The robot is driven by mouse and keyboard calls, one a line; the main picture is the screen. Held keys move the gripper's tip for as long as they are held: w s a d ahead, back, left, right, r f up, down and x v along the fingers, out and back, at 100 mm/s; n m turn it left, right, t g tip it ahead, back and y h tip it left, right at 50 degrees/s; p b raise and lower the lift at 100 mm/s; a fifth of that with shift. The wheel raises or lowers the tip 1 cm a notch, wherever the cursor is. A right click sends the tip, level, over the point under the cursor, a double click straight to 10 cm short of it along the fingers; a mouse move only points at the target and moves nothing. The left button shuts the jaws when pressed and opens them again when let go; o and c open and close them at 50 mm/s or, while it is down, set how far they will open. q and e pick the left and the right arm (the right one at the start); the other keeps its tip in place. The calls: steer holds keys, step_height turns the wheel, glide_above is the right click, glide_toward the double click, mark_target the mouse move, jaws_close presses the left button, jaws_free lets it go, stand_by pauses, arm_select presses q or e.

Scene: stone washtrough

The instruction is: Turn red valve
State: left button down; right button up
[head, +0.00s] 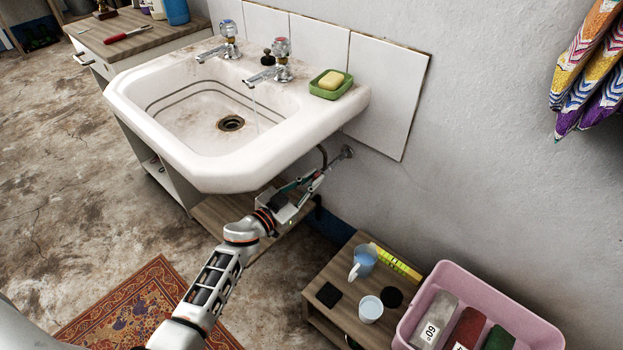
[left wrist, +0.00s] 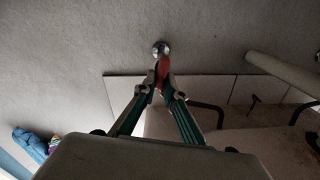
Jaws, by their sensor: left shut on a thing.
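The red valve handle (left wrist: 162,70) shows in the left wrist view, below a round metal wall fitting (left wrist: 161,48). In the head view the metal fitting (head: 346,153) sits on the wall under the right side of the sink; the red handle cannot be made out there. My left gripper (head: 316,179) reaches in under the sink rim. In the left wrist view its two fingertips (left wrist: 159,88) are closed together on the red handle, hiding its lower part. My right gripper is in neither view.
The white sink (head: 318,123) overhangs my left gripper, with water running from one tap (head: 265,75). A low wooden stand (head: 325,318) with cups and a pink crate (head: 540,322) stand at the lower right. A patterned rug (head: 135,305) lies on the floor.

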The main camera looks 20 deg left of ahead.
arm_select(q)
steer(key=m+b, duration=0.1)
steer(key=m, duration=0.4)
steer(key=f+m+b, duration=0.1)
steer(key=m, duration=0.4)
steer(key=d+m+b, duration=0.1)
steer(key=m, duration=0.4)
steer(key=shift+s+f, duration=0.2)
steer(key=shift+f, duration=0.05)
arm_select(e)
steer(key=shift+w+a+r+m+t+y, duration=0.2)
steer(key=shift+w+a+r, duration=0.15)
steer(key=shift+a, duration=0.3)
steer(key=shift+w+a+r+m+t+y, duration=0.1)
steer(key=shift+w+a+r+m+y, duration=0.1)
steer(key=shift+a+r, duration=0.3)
arm_select(q)
steer(key=shift+m, duration=0.3)
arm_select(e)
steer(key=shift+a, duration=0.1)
arm_select(q)
steer(key=c, duration=2.1)
jaws_free()
steer(key=shift+a+r, duration=0.1)
